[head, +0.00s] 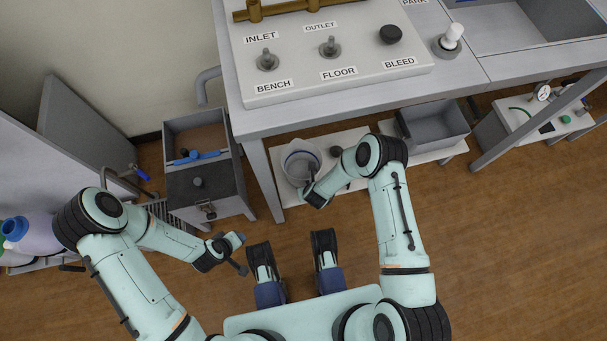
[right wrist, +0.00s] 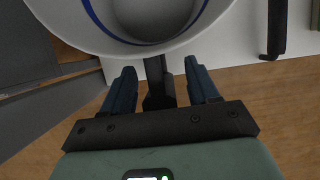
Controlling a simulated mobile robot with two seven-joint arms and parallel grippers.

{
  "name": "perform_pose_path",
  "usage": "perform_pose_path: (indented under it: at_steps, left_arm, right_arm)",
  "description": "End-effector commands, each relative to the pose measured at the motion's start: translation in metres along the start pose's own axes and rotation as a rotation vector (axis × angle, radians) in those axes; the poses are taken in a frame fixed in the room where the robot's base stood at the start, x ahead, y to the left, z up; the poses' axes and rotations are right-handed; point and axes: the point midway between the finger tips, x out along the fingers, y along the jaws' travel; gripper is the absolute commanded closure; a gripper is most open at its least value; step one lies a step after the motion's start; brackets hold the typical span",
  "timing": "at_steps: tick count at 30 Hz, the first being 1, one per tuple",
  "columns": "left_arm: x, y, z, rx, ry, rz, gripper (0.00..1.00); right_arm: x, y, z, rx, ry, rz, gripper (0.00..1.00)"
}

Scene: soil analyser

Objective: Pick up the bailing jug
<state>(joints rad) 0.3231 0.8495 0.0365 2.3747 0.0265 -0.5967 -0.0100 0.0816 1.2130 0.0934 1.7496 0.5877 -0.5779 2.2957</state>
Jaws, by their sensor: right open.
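The bailing jug (head: 297,156), white with a blue line inside, stands on the low shelf under the bench. In the right wrist view the jug (right wrist: 205,28) fills the top, and its dark handle (right wrist: 157,85) lies between my fingers. My right gripper (right wrist: 160,72) is open, one finger on each side of the handle, not closed on it. In the head view my right gripper (head: 305,192) is at the jug's near side, partly hidden by its own wrist. My left gripper (head: 243,264) hangs away from the jug at lower left; its finger gap is unclear.
A bench leg (head: 264,180) and a dark grey cabinet (head: 205,185) stand left of the jug. The floor in front is open.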

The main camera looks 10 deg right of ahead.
Motion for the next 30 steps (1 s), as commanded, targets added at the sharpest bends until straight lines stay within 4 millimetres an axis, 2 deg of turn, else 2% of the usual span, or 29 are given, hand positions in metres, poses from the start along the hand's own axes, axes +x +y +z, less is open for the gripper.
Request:
perform_pose_path:
  at_steps: [3, 9, 11, 12, 15, 25, 30]
  left_arm:
    - [0.004, -0.001, -0.006, -0.001, 0.017, -0.001, 0.57]
    - [0.003, -0.001, -0.006, -0.001, 0.017, -0.001, 0.57]
    - [0.003, -0.001, -0.006, -0.001, 0.016, -0.001, 0.57]
    - [0.003, -0.001, -0.005, -0.001, 0.016, -0.001, 0.57]
    - [0.003, -0.001, -0.005, -0.001, 0.016, -0.001, 0.57]
    - [0.002, 0.0, -0.004, 0.0, 0.012, 0.0, 0.57]
    - [-0.005, 0.002, 0.003, 0.001, -0.011, 0.001, 0.57]
  right_arm:
    - [0.008, 0.0, 0.0, 0.0, 0.0, 0.0, 0.4]
    - [0.007, 0.0, 0.0, 0.0, 0.0, 0.0, 0.4]
    - [0.007, 0.0, 0.0, 0.0, 0.0, 0.0, 0.57]
    - [0.007, 0.0, 0.0, 0.0, 0.0, 0.0, 0.7]
    - [0.007, 0.0, 0.0, -0.001, 0.0, 0.0, 1.0]
    - [0.005, -0.001, 0.002, -0.001, -0.002, 0.0, 1.0]
    - [-0.002, -0.004, 0.008, -0.003, -0.003, 0.001, 1.0]
